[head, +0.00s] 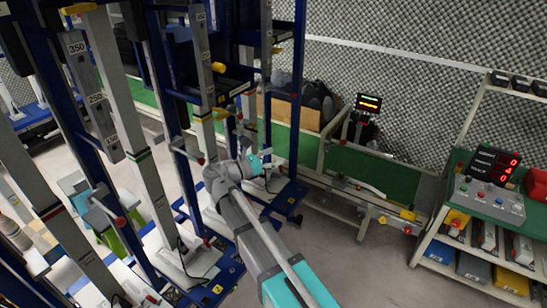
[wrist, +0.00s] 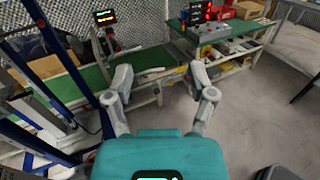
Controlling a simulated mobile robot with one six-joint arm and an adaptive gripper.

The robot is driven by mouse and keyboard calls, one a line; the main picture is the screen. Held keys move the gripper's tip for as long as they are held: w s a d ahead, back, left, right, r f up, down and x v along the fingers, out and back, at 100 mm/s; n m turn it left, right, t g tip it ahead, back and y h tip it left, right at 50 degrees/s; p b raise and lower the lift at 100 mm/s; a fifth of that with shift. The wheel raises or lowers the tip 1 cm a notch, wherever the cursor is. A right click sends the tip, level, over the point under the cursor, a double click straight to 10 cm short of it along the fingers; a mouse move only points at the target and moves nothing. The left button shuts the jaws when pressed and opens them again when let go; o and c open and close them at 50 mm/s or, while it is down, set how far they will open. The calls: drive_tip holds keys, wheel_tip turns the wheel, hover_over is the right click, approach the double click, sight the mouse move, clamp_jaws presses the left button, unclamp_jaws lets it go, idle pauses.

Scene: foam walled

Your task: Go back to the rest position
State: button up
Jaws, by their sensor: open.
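My gripper (wrist: 160,88) is open and empty in the wrist view, its two grey fingers spread wide apart above its teal body. Nothing is between the fingers; the green conveyor and grey floor show beyond them. In the head view my arm reaches up from the bottom centre, and its wrist end is beside the blue-framed rack (head: 297,95). The fingers are too small there to make out clearly.
The rack's grey posts and blue bars stand close to the left of my arm. A green conveyor (head: 362,168) runs behind. A workbench (head: 478,207) with a red-digit display (head: 494,166) and bins stands right. Grey floor (head: 340,250) is clear between.

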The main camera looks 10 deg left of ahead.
idle(0.4)
drive_tip(key=s+d+f+m+g+y, duration=0.15)
drive_tip(key=d+f+m+g, duration=0.35)
drive_tip(key=d, duration=0.5)
drive_tip(key=s+d+f+m+g+y, duration=0.1)
drive_tip(key=d+f+m+g+y, duration=0.15)
drive_tip(key=d+f+m, duration=0.55)
drive_tip(key=s+d+f+m+g+y, duration=0.4)
drive_tip(key=s+d+f+m+y, duration=0.1)
drive_tip(key=s+d+m+y, duration=0.4)
drive_tip(key=s+d+m, duration=0.2)
drive_tip(key=d+m, duration=0.1)
drive_tip(key=m, duration=0.1)
drive_tip(key=shift+s+d+f+m+g, duration=0.2)
drive_tip(key=shift+s+f+m+g, duration=0.1)
drive_tip(key=shift+s+f+g, duration=0.05)
drive_tip(key=shift+c, duration=0.3)
drive_tip(key=shift+c, duration=0.7)
